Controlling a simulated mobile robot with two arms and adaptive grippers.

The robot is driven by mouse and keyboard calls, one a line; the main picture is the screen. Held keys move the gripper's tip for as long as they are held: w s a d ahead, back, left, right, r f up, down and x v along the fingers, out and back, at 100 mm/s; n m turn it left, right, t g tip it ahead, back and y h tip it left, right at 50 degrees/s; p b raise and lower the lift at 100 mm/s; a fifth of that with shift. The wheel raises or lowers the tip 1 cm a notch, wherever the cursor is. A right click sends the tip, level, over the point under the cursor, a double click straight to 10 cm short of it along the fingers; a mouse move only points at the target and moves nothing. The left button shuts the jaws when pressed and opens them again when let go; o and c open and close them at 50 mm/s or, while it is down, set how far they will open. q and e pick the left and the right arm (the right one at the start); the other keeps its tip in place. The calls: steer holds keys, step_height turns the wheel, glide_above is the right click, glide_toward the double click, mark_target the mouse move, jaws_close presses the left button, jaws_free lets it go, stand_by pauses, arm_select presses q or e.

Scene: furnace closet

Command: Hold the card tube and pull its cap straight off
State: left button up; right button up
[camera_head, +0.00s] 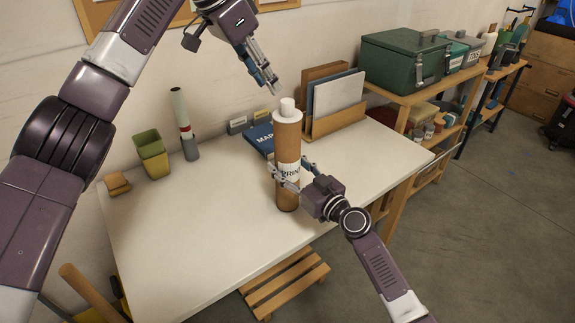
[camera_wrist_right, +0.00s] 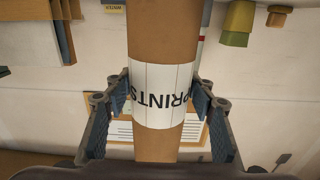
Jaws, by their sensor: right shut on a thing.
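The brown card tube (camera_head: 287,195) stands upright on the white table, with a white PRINTS label around its middle. Its white cap (camera_head: 288,112), with a narrower knob on top, sits on the tube's upper end. My right gripper (camera_head: 294,173) is shut on the tube at the label. In the right wrist view the tube (camera_wrist_right: 160,35) runs between the two fingers (camera_wrist_right: 160,95), one on each side of the label. My left gripper (camera_head: 270,86) hangs above and a little left of the cap, apart from it and empty. Its fingers overlap from this angle, so their opening is unclear.
On the table (camera_head: 225,240) stand a green-yellow bin (camera_head: 152,155), a grey tube (camera_head: 184,125), a blue MAPS item (camera_head: 260,138) and a wooden file rack (camera_head: 338,120) close behind the card tube. A green case (camera_head: 400,62) sits on the right shelf. The table's front left is clear.

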steer(key=c, duration=0.5)
steer(key=o, duration=1.6)
